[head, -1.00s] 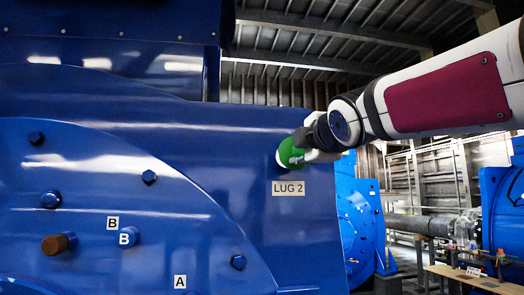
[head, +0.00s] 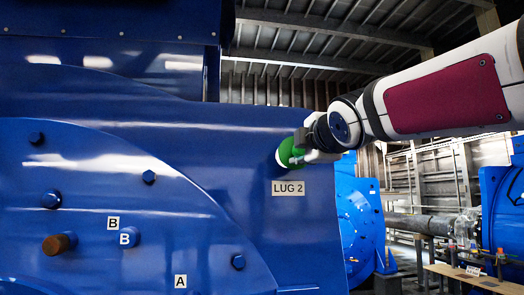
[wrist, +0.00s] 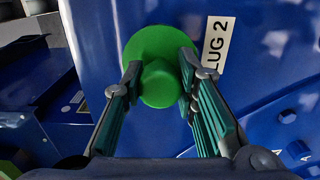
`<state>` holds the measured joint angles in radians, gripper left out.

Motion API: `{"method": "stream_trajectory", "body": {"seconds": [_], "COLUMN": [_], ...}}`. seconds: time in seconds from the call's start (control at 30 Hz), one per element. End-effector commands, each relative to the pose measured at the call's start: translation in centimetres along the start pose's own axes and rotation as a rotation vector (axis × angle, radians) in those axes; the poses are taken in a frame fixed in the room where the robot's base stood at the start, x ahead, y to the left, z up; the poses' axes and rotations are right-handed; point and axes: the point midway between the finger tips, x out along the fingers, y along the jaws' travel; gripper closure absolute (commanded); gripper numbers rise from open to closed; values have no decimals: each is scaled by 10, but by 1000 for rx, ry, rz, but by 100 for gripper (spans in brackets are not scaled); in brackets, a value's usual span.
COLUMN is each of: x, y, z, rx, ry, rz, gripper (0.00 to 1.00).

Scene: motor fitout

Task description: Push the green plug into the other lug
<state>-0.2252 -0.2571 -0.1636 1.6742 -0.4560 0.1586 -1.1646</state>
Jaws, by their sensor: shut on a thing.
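The green plug (head: 288,153) is at the blue housing wall, just above the LUG 2 label (head: 289,188). In the wrist view the plug (wrist: 158,85) shows a wide round flange against the blue wall and a narrower knob facing me. My gripper (head: 312,148) is at the plug, coming from the right. In the wrist view the two fingers of my gripper (wrist: 160,88) are closed on either side of the knob. The lug's hole is hidden behind the flange. I cannot tell how deep the plug sits.
The blue housing (head: 200,150) fills the left and middle. A brown-tipped stud (head: 60,243), bolts and labels A (head: 180,282) and B (head: 113,223) are on its front. A wooden table (head: 460,278) stands at the lower right.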

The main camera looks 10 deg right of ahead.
Motion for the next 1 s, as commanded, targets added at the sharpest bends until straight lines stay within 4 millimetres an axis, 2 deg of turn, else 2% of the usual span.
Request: {"method": "stream_trajectory", "body": {"seconds": [0.47,1.0], "x": [0,11], "y": [1,1], "z": [0,0], "rx": [-4,-4], "ry": [0,0], "rz": [2,1], "gripper": [100,100]}}
